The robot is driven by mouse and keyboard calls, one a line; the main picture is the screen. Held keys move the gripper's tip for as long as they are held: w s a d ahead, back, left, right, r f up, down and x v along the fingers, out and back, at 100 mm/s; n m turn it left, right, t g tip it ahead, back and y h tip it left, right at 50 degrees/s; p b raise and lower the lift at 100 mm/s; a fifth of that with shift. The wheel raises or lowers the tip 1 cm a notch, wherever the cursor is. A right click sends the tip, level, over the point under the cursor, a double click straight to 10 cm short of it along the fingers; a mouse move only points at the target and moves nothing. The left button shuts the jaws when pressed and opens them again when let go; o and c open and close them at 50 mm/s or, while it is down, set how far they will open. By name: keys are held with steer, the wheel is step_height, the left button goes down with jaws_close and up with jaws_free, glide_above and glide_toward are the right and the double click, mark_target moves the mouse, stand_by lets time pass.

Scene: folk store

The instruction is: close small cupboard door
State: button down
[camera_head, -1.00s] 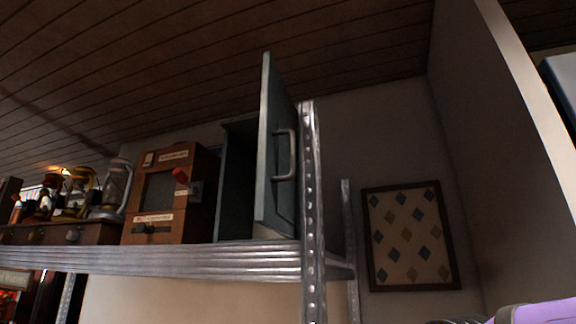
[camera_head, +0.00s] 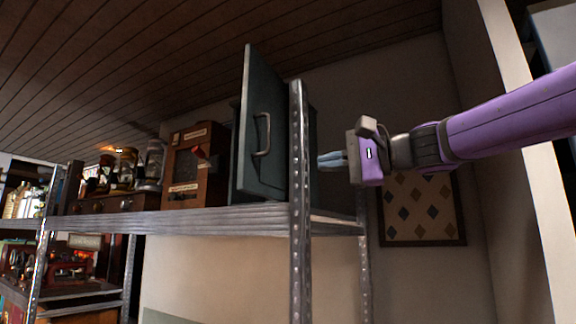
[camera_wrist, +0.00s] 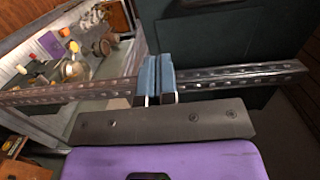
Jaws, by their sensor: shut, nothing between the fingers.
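The small dark teal cupboard (camera_head: 314,130) stands on the metal shelf, partly hidden by its door and the front post. Its door (camera_head: 256,172) stands open, swung out toward me, with a metal bar handle (camera_head: 263,135) on its face. My gripper (camera_head: 320,160) reaches in from the right, just right of the post, its fingertips pointing left toward the cupboard. Whether they touch anything I cannot tell. In the wrist view the gripper's blue fingers (camera_wrist: 157,80) are together and empty. A dark panel (camera_wrist: 225,40) fills the upper right there, probably part of the cupboard.
The perforated metal post (camera_head: 299,230) rises between the door and my gripper. A wooden box (camera_head: 190,165) and several lanterns (camera_head: 130,165) stand left of the cupboard on the shelf (camera_head: 200,222). A framed diamond-pattern picture (camera_head: 422,225) hangs on the wall behind my arm.

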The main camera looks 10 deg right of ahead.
glide_toward(254, 169)
steer(key=x, duration=0.7)
steer(key=shift+w+a+f, duration=0.1)
steer(key=shift+w+a, duration=0.05)
steer(key=shift+w, duration=0.1)
steer(key=shift+a, duration=0.1)
